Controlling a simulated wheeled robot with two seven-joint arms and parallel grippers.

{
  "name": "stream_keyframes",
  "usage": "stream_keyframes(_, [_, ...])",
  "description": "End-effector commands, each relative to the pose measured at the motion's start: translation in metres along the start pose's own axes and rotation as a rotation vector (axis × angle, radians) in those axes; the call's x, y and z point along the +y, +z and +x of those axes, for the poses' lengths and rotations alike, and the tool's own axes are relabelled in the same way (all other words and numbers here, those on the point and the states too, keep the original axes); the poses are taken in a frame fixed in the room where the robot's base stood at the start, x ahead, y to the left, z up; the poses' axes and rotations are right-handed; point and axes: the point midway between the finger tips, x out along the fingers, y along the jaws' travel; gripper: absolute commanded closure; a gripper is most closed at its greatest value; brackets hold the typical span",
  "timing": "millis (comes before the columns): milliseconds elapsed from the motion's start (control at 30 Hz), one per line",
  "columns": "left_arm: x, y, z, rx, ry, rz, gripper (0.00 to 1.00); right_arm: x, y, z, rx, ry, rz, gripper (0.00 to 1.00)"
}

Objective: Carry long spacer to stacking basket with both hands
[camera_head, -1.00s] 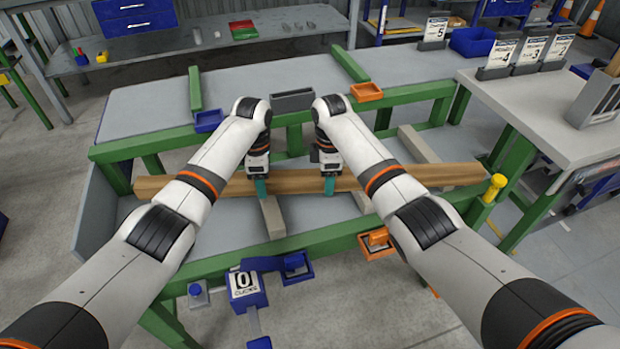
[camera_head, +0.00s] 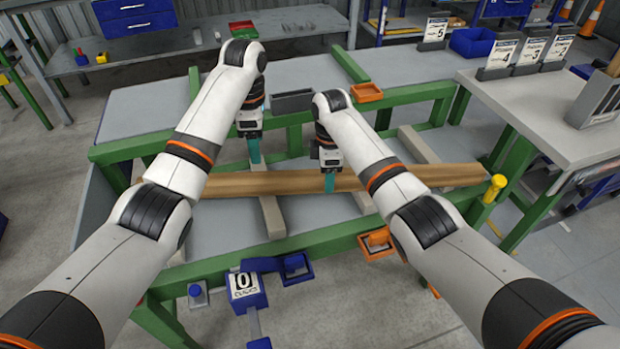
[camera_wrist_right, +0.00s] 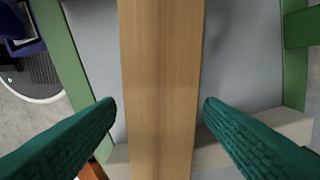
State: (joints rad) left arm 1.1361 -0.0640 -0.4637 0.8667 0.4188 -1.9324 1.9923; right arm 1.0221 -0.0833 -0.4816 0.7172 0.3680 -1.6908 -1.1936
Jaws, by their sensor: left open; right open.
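A long wooden beam, which looks like the long spacer (camera_head: 290,182), lies across light crossbars on the green-framed table; it also shows in the right wrist view (camera_wrist_right: 160,90). My left gripper (camera_head: 254,155) is open, raised above the beam and apart from it. My right gripper (camera_head: 329,184) is open at the beam near its middle. In the right wrist view its fingers (camera_wrist_right: 160,105) stand on either side of the beam with a gap at each side. My arms hide parts of the beam. I cannot tell for sure which container is the stacking basket.
A grey slotted holder (camera_head: 600,98) stands on the side table at right. A dark grey tray (camera_head: 293,101) and an orange bin (camera_head: 367,92) sit on the table's back rail. A yellow-capped post (camera_head: 495,187) stands by the beam's right end. A blue counter box (camera_head: 245,290) is in front.

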Motion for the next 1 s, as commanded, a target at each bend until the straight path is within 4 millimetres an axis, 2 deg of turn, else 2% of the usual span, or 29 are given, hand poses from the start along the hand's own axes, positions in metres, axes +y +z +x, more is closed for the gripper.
stream_keyframes(300, [0.0, 0.0, 0.0, 0.0, 0.0, 0.0, 0.37, -0.001, 0.0, -0.068, -0.001, -0.005, -0.001, 0.37])
stream_keyframes(500, [0.0, 0.0, 0.001, 0.0, 0.001, 0.0, 0.37, -0.001, 0.0, -0.098, 0.0, -0.002, 0.001, 0.37])
stream_keyframes(700, [0.0, 0.0, 0.001, 0.0, 0.001, 0.0, 0.37, 0.0, 0.0, -0.108, 0.0, -0.001, 0.0, 0.37])
stream_keyframes(1000, [0.0, 0.0, 0.001, 0.0, 0.001, 0.0, 0.37, 0.0, 0.0, -0.108, 0.0, -0.001, 0.0, 0.37])
